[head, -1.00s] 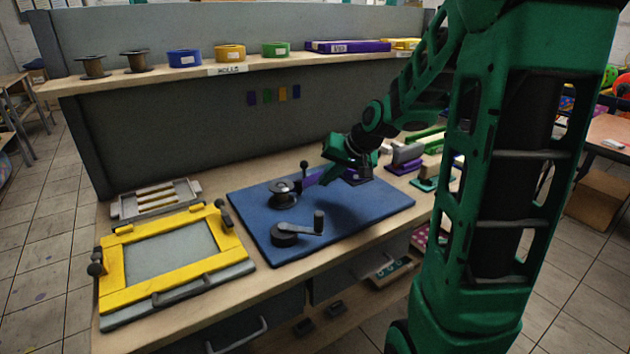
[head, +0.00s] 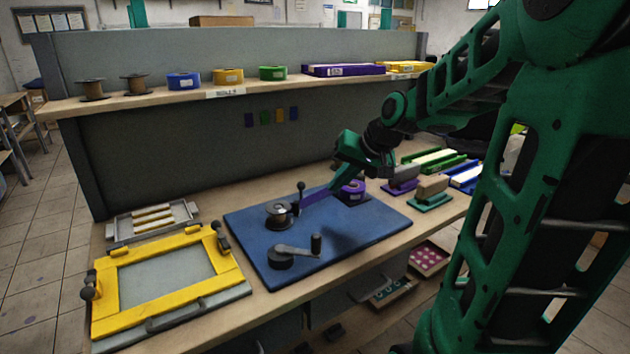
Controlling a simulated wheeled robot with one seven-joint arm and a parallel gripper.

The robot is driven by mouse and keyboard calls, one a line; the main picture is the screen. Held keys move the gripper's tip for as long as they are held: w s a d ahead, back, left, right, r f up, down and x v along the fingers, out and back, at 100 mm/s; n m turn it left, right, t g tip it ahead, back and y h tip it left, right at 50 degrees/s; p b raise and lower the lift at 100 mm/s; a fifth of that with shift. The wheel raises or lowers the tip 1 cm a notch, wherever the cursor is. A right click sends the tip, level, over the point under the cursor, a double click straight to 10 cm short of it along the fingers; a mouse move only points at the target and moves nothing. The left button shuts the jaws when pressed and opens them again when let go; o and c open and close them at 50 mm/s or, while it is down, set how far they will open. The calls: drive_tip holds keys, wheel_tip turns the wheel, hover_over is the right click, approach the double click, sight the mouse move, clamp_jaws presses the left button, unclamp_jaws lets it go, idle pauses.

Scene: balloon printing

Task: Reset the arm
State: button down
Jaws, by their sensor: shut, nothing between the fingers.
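My green arm comes in from the right in the head view. My gripper (head: 352,160) hangs above the back right part of the blue mat (head: 355,226). Its fingers are small and partly hidden by its own body; it is shut and holds nothing. Below it a purple roll (head: 352,188) sits at the mat's back edge. A purple strip (head: 316,199) runs from there to a grey spool with an upright lever (head: 279,213) on the mat. A black crank (head: 294,252) stands at the mat's front.
A yellow-framed screen press (head: 160,280) stands at the left, with a grey tray (head: 153,219) behind it. A shelf (head: 150,98) with several rolls runs along the back panel. Stamps (head: 431,192) and coloured trays (head: 437,158) stand right of the mat, near my arm.

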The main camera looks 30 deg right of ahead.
drive_tip(key=s+a+f+g, duration=0.1)
drive_tip(key=s+f+g, duration=0.1)
drive_tip(key=s, duration=0.7)
drive_tip(key=s+a+f+g+h, duration=0.1)
drive_tip(key=s+f+g, duration=0.1)
drive_tip(key=s, duration=0.6)
drive_tip(key=s+a+f+g, duration=0.1)
drive_tip(key=s+f+g, duration=0.2)
drive_tip(key=s, duration=0.6)
drive_tip(key=shift+s+f, duration=0.3)
drive_tip(key=shift+f, duration=0.05)
